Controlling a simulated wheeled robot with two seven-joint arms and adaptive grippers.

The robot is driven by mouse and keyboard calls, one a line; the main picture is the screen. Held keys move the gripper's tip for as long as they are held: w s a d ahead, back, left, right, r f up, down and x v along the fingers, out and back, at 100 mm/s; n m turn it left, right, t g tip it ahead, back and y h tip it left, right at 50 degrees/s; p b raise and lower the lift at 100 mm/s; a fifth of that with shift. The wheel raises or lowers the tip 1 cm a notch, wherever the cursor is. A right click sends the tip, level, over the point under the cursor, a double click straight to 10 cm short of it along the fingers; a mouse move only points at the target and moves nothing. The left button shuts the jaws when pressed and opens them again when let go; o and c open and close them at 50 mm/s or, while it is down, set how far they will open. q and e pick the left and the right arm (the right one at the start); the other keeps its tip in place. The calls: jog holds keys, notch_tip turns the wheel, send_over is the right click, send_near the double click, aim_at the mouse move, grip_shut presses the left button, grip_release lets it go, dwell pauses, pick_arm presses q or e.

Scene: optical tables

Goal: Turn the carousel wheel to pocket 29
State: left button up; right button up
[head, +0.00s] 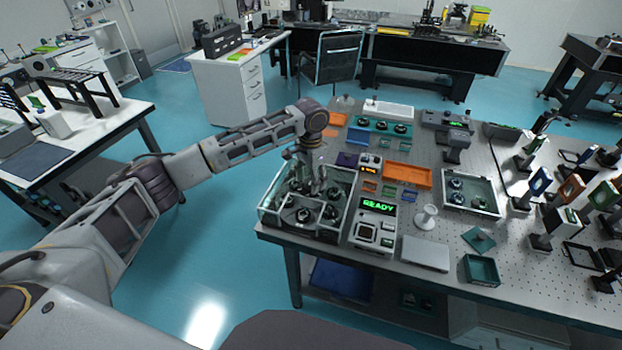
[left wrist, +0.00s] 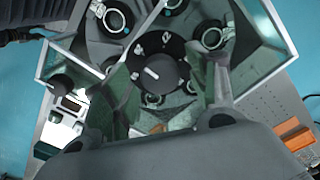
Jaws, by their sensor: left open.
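The carousel (head: 268,214) is a glass-walled box at the table's front left corner, with several dark round items on its wheel inside. In the left wrist view, a black knob (left wrist: 157,73) with a white bar mark sits on a dark hub, with the wheel's round holders (left wrist: 117,19) around it. My left gripper (head: 317,184) points down into the carousel from above. Its fingers are open, one on each side of the knob in the left wrist view (left wrist: 168,82); I cannot tell whether they touch it. Pocket numbers are too small to read. My right gripper is not in view.
Right of the carousel stands a device with a green READY display (head: 378,206). A smaller orange display (head: 370,170) is behind it. An orange tray (head: 407,175), a white funnel-like piece (head: 426,216) and a grey plate (head: 425,253) lie nearby. The carousel's glass walls surround my gripper closely.

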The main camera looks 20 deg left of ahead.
pick_arm(q)
jog(key=shift+f, duration=0.1)
grip_shut()
dwell(0.4)
